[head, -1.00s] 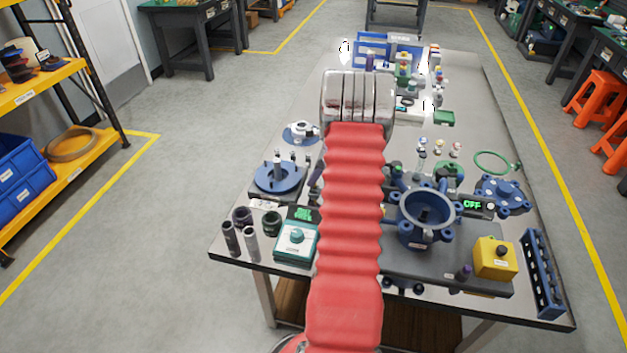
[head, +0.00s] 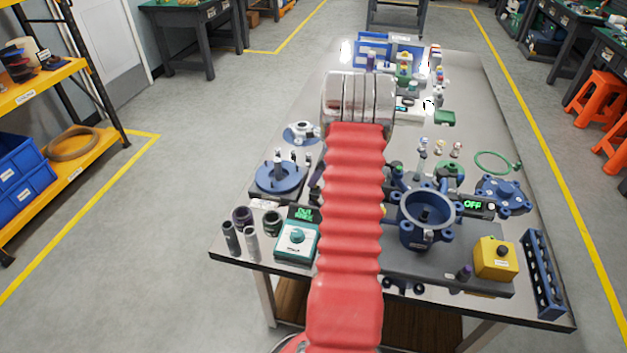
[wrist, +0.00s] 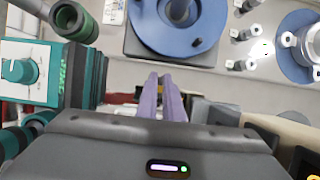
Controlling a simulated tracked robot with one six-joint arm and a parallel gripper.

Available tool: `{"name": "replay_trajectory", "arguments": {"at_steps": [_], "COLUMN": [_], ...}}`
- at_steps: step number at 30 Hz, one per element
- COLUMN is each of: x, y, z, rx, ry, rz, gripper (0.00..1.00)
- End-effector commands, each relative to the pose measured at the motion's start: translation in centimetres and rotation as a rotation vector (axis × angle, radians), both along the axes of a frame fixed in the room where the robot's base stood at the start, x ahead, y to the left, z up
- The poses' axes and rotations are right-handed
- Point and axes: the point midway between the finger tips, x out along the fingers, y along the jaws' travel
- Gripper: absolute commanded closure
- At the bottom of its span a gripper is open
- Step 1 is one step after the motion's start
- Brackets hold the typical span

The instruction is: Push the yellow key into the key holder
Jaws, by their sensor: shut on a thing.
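My gripper (wrist: 168,84) shows in the wrist view as two long purple fingers, close together, pointing down toward the table between the teal box and the blue disc fixture. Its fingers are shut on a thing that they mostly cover. The key holder cannot be made out clearly. In the head view my red arm hides the gripper, the key and the spot below them.
A teal box with a knob (wrist: 22,70) stands close left of the fingers in the wrist view. A blue disc fixture (wrist: 178,28) lies beyond them. In the head view a blue flanged housing (head: 425,232) and a yellow button box (head: 496,258) stand right of my arm.

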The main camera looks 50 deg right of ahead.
Motion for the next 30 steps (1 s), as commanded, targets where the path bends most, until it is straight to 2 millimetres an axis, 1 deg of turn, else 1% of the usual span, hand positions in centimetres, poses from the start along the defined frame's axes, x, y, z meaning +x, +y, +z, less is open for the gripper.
{"name": "replay_trajectory", "arguments": {"at_steps": [13, 14, 23, 30], "x": [0.00, 0.00, 0.00, 0.02], "y": [0.02, 0.01, 0.06, 0.04], "z": [-0.59, -0.61, -0.61, -0.55], "rx": [0.000, 0.000, 0.001, 0.000], "ry": [0.000, 0.000, 0.000, 0.000], "rz": [0.000, 0.000, 0.000, 0.001], "gripper": [1.00, 0.92, 0.71, 0.71]}}
